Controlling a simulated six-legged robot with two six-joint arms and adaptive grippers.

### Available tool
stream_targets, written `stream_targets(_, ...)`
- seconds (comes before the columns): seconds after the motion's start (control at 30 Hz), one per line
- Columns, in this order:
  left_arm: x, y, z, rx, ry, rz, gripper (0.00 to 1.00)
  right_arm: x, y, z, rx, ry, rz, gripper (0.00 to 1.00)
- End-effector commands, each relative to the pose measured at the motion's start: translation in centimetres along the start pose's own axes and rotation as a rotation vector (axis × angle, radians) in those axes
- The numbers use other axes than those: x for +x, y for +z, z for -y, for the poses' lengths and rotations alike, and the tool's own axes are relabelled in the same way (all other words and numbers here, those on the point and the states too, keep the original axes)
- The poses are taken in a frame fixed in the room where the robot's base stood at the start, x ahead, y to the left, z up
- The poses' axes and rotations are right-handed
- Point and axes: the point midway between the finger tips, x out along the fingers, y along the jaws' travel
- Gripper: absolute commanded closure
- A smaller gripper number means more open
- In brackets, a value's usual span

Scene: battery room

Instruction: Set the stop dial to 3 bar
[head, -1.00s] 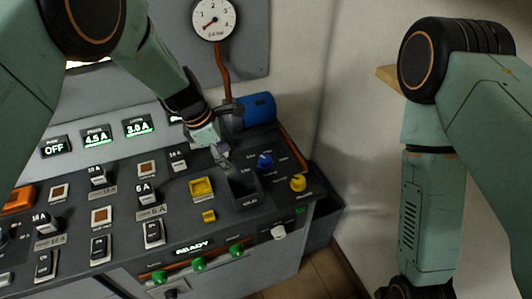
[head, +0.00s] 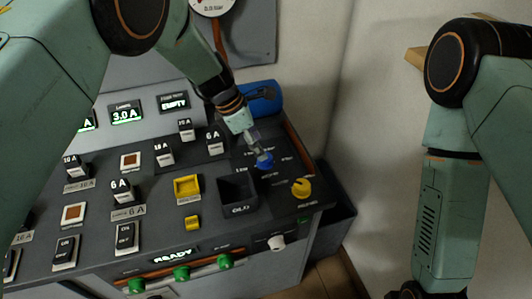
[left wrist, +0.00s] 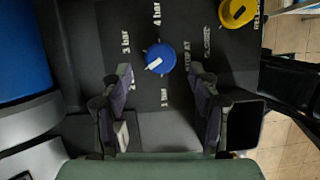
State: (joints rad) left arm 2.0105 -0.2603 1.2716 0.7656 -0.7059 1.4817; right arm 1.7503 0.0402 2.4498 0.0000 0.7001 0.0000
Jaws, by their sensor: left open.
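The blue stop dial (head: 265,161) is on the right part of the sloping console. In the left wrist view the dial (left wrist: 160,56) has a white mark pointing down-left, toward a label mostly hidden by a finger. The "3 bar" label (left wrist: 125,42) is left of the dial, "4 bar" (left wrist: 157,14) above it and "1 bar" (left wrist: 164,97) below it. My left gripper (head: 257,149) is open at the dial. In the wrist view its fingertips (left wrist: 161,72) are on either side of the dial, with gaps showing. My right gripper is out of the picture.
A yellow dial (head: 301,188) is right of the blue one, and an open black bin (head: 238,190) is to its left. A blue cylinder (head: 264,97) lies behind my left gripper. A pressure gauge (head: 212,4) is cut off at the top.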

Motion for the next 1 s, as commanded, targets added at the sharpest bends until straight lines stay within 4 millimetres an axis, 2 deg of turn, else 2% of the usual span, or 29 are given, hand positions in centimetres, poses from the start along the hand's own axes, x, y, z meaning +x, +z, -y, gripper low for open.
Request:
stream_targets(0.1,2.1,-0.1,0.1,0.000,-0.003,0.000,0.39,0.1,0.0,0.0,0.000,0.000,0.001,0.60)
stream_targets(0.3,4.4,0.0,0.0,0.001,-0.001,0.000,0.39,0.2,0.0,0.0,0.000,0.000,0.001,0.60)
stream_targets(0.7,5.2,0.2,-0.3,0.001,0.001,0.001,0.40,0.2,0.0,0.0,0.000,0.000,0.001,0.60)
stream_targets(1.0,5.2,0.3,-0.3,0.001,0.000,0.000,0.65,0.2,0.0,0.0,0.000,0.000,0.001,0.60)
